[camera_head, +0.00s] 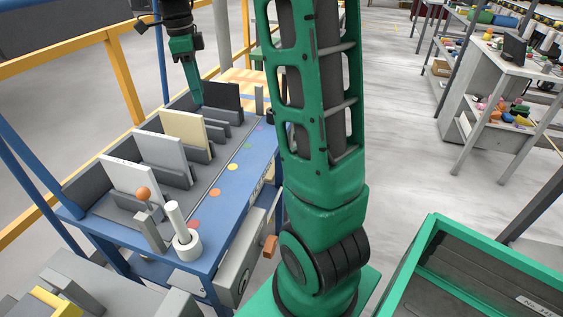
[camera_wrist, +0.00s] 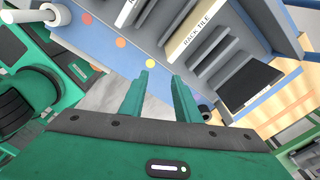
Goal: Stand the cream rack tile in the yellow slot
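A cream tile (camera_head: 186,132) stands upright in a rack on the blue table. In the wrist view, its edge reads "RACK TILE" (camera_wrist: 193,32). My gripper (camera_head: 196,98) is beyond the cream tile, close to a dark tile (camera_head: 222,96). In the wrist view, my gripper (camera_wrist: 160,95) has its two green fingers apart with nothing between them. The dark tile (camera_wrist: 248,85) is to the right of the fingers there. A yellow dot (camera_head: 232,167) is on the blue front strip, among other coloured dots. Which slot each dot belongs to is unclear.
Two white tiles (camera_head: 128,182) (camera_head: 165,157) stand nearer in the same rack. Grey dividers separate the slots. A white cylinder (camera_head: 180,225) and an orange-ball lever (camera_head: 146,196) stand at the near end. A green bin (camera_head: 440,290) is at lower right.

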